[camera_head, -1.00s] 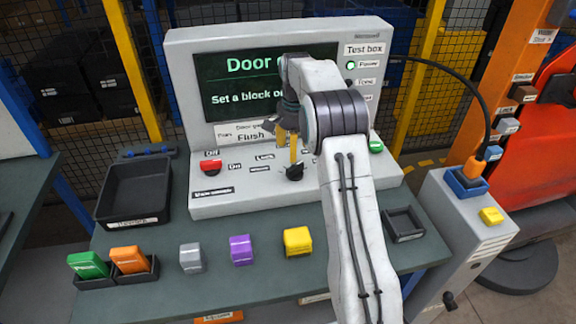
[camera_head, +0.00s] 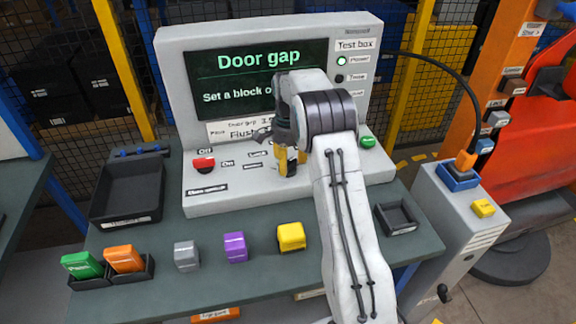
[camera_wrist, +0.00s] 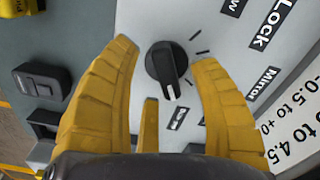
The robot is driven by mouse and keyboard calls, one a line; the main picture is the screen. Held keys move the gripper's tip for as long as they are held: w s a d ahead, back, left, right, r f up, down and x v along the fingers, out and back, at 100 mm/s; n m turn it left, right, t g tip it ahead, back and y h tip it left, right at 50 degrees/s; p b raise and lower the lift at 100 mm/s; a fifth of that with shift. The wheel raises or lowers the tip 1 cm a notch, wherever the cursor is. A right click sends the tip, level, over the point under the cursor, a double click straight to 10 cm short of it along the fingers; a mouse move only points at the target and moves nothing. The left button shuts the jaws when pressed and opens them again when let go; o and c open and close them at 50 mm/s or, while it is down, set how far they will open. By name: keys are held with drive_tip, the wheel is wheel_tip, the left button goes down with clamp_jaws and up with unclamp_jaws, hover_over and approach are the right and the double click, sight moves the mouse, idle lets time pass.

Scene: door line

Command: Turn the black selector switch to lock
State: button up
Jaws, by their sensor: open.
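The black selector switch (camera_wrist: 166,64) is on the sloping grey front of the test box. In the wrist view, its white pointer mark faces the bottom of the picture, towards a small label. A Lock label (camera_wrist: 271,24) and a Mirror label (camera_wrist: 263,83) lie to the right of it. In the head view, my gripper (camera_head: 289,162) is at the panel and mostly hides the switch.
The test box screen (camera_head: 220,75) stands behind the panel. A red button (camera_head: 204,162) is left of my gripper and a green button (camera_head: 367,142) right. Yellow (camera_head: 291,237), purple (camera_head: 235,247) and grey (camera_head: 186,255) blocks stand in front. A black tray (camera_head: 127,187) is at left.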

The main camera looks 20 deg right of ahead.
drive_tip(key=shift+f, duration=0.95)
drive_tip(key=shift+c, duration=0.4)
clamp_jaws()
